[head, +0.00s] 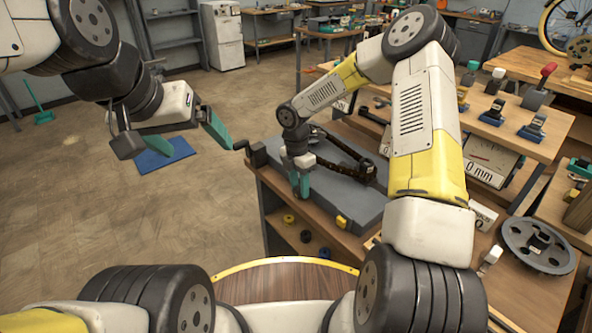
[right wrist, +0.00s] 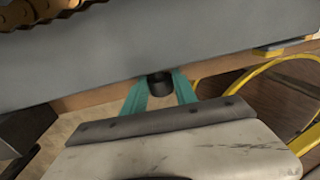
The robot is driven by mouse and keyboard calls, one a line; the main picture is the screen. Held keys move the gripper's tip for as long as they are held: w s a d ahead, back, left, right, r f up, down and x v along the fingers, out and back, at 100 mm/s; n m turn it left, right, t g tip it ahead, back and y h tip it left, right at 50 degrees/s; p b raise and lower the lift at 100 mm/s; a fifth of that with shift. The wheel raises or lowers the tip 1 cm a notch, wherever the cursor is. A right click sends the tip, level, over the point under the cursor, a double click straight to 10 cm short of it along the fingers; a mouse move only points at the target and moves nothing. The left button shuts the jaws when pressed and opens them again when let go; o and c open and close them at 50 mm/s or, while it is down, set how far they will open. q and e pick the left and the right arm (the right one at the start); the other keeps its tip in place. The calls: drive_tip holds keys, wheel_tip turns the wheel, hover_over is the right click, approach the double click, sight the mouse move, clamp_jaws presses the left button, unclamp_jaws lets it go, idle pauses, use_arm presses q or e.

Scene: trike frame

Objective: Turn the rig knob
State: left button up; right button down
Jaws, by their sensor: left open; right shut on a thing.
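The rig is a grey slab (head: 335,200) on the wooden bench, with a dark chain-like part (head: 345,150) on top. My right gripper (head: 300,190) is at the slab's near edge, its green fingers pointing down. In the right wrist view, its fingers (right wrist: 160,92) are shut on a short black knob (right wrist: 160,82) beside the slab's edge (right wrist: 200,45). The fingers hide the knob in the head view. My left gripper (head: 175,143) is open and empty, off the bench to the left, above the floor.
A panel with a dial reading "0 mm" (head: 488,160) stands right of my right arm. A yellow block (head: 342,222) is at the slab's near corner. Small rings (head: 289,219) lie on the shelf below. A blue mat (head: 163,153) lies on the floor, which is mostly clear at left.

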drive_tip(key=shift+s+d+t+y, duration=0.1)
drive_tip(key=shift+s+t+y, duration=0.05)
drive_tip(key=shift+t+y, duration=0.55)
drive_tip(key=shift+s+d+t+y, duration=0.15)
drive_tip(key=shift+t+y, duration=0.35)
drive_tip(key=shift+t, duration=0.4)
drive_tip(key=shift+a, duration=0.1)
drive_tip(key=c, duration=1)
unclamp_jaws()
drive_tip(key=shift+o, duration=0.2)
drive_tip(key=v, duration=0.8)
drive_tip(key=shift+f, duration=0.15)
